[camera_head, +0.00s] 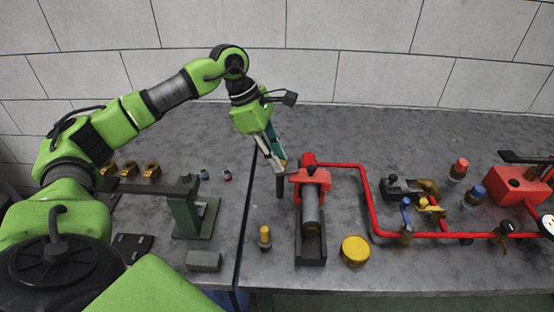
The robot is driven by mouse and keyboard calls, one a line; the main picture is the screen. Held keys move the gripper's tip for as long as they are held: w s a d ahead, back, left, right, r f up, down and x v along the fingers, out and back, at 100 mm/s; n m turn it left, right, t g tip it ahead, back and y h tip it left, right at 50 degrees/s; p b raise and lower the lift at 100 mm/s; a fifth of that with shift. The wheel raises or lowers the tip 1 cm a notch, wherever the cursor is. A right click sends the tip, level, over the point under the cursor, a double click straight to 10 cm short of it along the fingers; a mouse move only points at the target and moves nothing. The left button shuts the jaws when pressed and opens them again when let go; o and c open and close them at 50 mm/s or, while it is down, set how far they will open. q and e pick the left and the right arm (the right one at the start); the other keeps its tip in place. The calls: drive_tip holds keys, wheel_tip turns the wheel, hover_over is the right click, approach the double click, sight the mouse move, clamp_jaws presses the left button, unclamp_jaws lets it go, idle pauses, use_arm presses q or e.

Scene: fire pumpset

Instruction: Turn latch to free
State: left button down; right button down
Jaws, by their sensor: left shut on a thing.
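My left gripper (280,166) reaches down from the upper left to the left side of the red housing (314,178). Its fingertips are shut at a dark upright piece (281,186), which looks like the latch handle beside the housing. The fingers partly hide where this piece joins the housing. A grey cylinder (310,210) lies in a dark cradle (311,251) in front of the housing. My right gripper is not in view.
Red piping (371,205) runs right from the housing past valves. A yellow round cap (354,250) and a small yellow-topped part (265,237) stand near the cradle. A green stand (186,215) is on the left. The bench behind the housing is clear.

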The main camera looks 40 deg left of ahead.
use_arm(q)
drive_tip(key=n+b, duration=0.1)
drive_tip(key=n, duration=0.1)
drive_tip(key=n+t+b, duration=0.1)
drive_tip(key=shift+s+d+f+n+y, duration=0.1)
drive_tip(key=shift+f+n+y, duration=0.05)
drive_tip(key=shift+n+y, duration=0.2)
drive_tip(key=n+t+y+b, duration=0.1)
drive_tip(key=n+b, duration=0.1)
drive_tip(key=n, duration=0.2)
drive_tip(key=shift+d+n, duration=0.15)
drive_tip(key=shift+n, duration=0.2)
drive_tip(key=n, duration=0.1)
drive_tip(key=n+y, duration=0.1)
drive_tip(key=shift+s+d+n+t+b, duration=0.1)
drive_tip(key=shift+d+n+t+b, duration=0.05)
drive_tip(key=shift+n+t+b, duration=0.2)
drive_tip(key=shift+r+n+y+b, duration=0.1)
drive_tip(key=shift+n+y+b, duration=0.1)
drive_tip(key=shift+n+y, duration=0.6)
drive_tip(key=shift+r+n+y+b, duration=0.1)
drive_tip(key=shift+n+y+b, duration=0.15)
drive_tip(key=shift+n, duration=1)
drive_tip(key=c, duration=1.8)
unclamp_jaws()
